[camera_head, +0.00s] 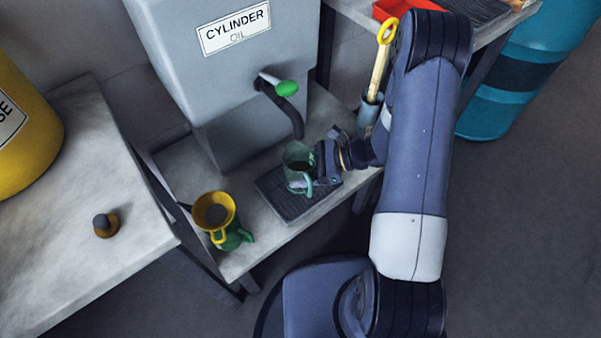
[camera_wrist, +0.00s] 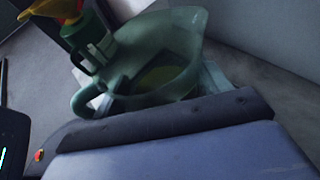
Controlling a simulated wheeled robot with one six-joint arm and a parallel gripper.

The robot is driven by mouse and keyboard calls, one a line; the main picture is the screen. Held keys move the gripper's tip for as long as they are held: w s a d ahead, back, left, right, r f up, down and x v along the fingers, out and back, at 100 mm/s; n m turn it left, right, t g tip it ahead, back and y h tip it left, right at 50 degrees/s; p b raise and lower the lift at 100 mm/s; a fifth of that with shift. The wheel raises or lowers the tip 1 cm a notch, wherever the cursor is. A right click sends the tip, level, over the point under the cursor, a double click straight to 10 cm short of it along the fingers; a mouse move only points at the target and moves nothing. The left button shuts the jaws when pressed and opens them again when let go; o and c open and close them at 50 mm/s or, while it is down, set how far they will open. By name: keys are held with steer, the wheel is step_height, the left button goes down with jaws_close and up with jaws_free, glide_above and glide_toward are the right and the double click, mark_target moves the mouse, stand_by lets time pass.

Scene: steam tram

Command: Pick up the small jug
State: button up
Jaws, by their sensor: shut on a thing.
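The small jug (camera_head: 297,160) is a translucent green jug with a handle, upright over the dark ribbed drip mat (camera_head: 266,192) on the low bench. I cannot tell whether its base touches the mat. My gripper (camera_head: 318,165) reaches it from the right and is shut on it. In the wrist view the jug (camera_wrist: 160,65) fills the upper middle, with some yellowish-green liquid or tint inside. Its handle is toward the left, and the gripper body hides its lower part.
A green can with a yellow funnel (camera_head: 214,212) stands left of the mat. The grey cylinder oil tank (camera_head: 230,70), with a green-knobbed tap (camera_head: 286,89), rises behind the jug. A blue pot with a yellow-handled tool (camera_head: 369,108) stands behind my arm.

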step_height(320, 180, up, 10)
steer(key=p, duration=0.3)
stand_by(0.3)
steer(key=o, duration=0.4)
steer(key=c, duration=0.8)
